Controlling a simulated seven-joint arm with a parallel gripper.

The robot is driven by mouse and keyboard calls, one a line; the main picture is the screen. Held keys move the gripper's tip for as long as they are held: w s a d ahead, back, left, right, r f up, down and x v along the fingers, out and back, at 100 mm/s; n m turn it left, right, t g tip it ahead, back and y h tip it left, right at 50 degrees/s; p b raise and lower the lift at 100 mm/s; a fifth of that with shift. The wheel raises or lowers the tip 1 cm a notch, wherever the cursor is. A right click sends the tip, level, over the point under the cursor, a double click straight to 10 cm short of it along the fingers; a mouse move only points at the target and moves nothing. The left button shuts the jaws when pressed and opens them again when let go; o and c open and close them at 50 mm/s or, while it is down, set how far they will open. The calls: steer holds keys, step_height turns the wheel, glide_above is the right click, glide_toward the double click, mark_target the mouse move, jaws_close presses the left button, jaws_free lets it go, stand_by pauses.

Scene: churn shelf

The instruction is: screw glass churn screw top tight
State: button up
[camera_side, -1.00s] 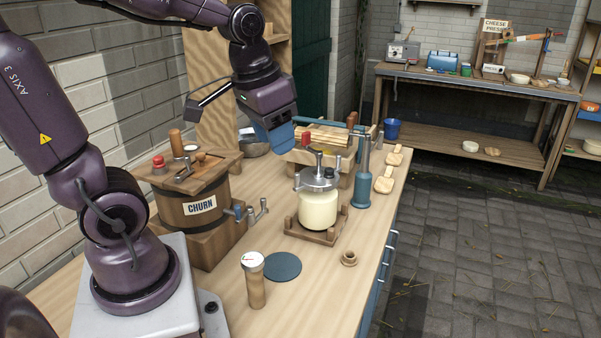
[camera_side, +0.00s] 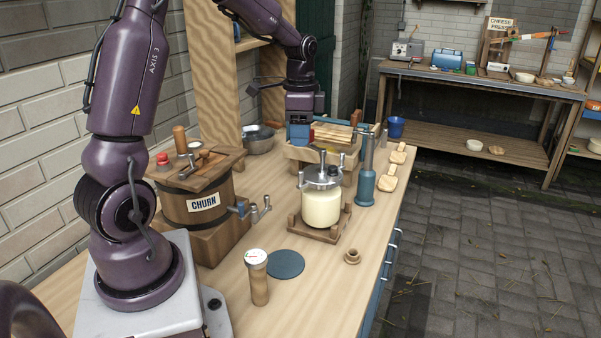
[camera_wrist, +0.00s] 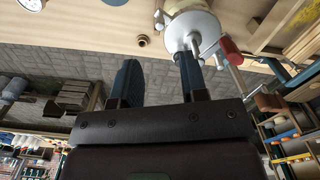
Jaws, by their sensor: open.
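The glass churn (camera_side: 320,208) is a cream-filled jar standing upright in a wooden cradle (camera_side: 309,233) on the bench. Its grey metal screw top (camera_side: 322,178) sits on the jar's mouth, with a crank and upright posts on it. I cannot tell how tight the top is. My gripper (camera_side: 300,135) is above and behind the churn in the side view, its blue fingers pointing down, apart from the top. In the wrist view my gripper (camera_wrist: 157,72) has its two fingers spread with nothing between them; the screw top (camera_wrist: 190,27) shows beyond the right finger.
A wooden barrel churn (camera_side: 187,214) stands left of the glass churn. A blue cylinder tool (camera_side: 366,170) is close on its right. A wooden box (camera_side: 300,155) lies behind. A dark round mat (camera_side: 285,264), a capped wooden cylinder (camera_side: 259,282) and a small wooden ring (camera_side: 352,257) stand in front.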

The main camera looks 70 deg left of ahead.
mark_target(301, 172)
step_height(301, 172, down, 10)
stand_by(0.3)
jaws_close()
